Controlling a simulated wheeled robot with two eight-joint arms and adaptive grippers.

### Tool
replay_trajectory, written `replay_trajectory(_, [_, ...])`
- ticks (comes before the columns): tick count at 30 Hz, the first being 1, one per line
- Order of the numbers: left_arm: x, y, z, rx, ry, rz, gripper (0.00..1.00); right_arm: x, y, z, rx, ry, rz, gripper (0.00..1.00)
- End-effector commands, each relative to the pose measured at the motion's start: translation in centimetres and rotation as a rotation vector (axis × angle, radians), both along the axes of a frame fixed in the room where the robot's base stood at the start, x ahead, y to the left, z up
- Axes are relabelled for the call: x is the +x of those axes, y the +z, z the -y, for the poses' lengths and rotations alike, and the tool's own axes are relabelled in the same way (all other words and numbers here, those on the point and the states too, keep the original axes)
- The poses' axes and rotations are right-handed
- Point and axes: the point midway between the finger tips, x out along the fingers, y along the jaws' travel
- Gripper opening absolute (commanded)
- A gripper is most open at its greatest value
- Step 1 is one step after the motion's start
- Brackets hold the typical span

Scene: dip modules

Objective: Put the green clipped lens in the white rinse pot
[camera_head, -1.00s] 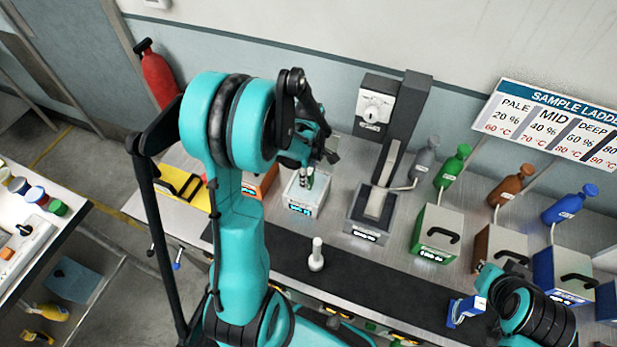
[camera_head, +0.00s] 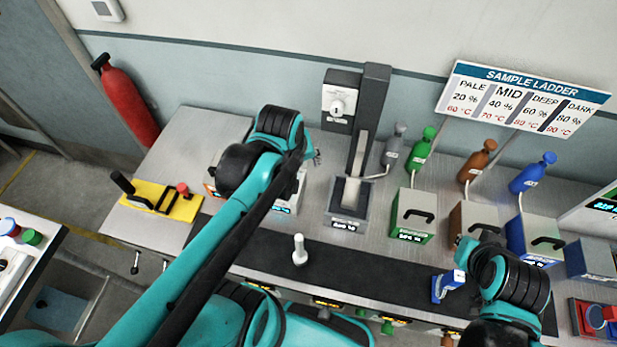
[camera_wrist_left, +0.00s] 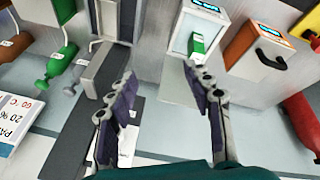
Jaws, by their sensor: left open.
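The green clipped lens (camera_wrist_left: 197,44) shows in the left wrist view as a small green piece with a pale label, at the opening of the white rinse pot (camera_wrist_left: 181,78). It looks inside the pot's mouth; how deep it sits I cannot tell. In the head view the white pot (camera_head: 287,196) is mostly hidden behind my left arm, and the lens is hidden. My left gripper (camera_wrist_left: 160,76) is open and empty, its fingers apart from the lens and pot. It shows small in the head view (camera_head: 315,157). My right arm is at the lower right; its fingers are not seen.
A grey burner-like stand (camera_head: 350,200) is right of the white pot, then green (camera_head: 413,215), brown and blue boxes with bottles behind. An orange box (camera_wrist_left: 262,52) is on the pot's other side. A white peg (camera_head: 299,250) stands on the black mat (camera_head: 350,265).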

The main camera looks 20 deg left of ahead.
Motion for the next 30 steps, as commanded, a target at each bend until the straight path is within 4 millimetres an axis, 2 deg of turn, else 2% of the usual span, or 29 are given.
replay_trajectory(1, [-1.1,0.3,1.1,0.042,-0.114,0.038,0.51,0.0,0.0,0.0,0.000,0.000,0.000,0.00])
replay_trajectory(4, [-2.5,0.9,2.6,0.135,-0.326,0.112,0.51,0.0,0.0,0.0,0.000,0.000,0.000,0.00])
replay_trajectory(10, [-4.0,1.2,4.1,0.262,-0.568,0.200,0.51,0.0,0.0,0.0,0.000,0.000,0.000,0.00])
replay_trajectory(23, [-4.2,1.0,4.4,0.287,-0.611,0.214,0.51,0.0,-0.2,0.0,0.000,0.000,0.000,0.00])
replay_trajectory(26, [-4.1,-0.1,4.4,0.287,-0.611,0.214,0.51,0.0,-1.3,0.0,0.000,0.000,0.000,0.00])
replay_trajectory(30, [-4.2,-3.2,4.3,0.287,-0.609,0.214,0.51,0.0,-4.5,0.0,0.000,0.000,0.000,0.00])
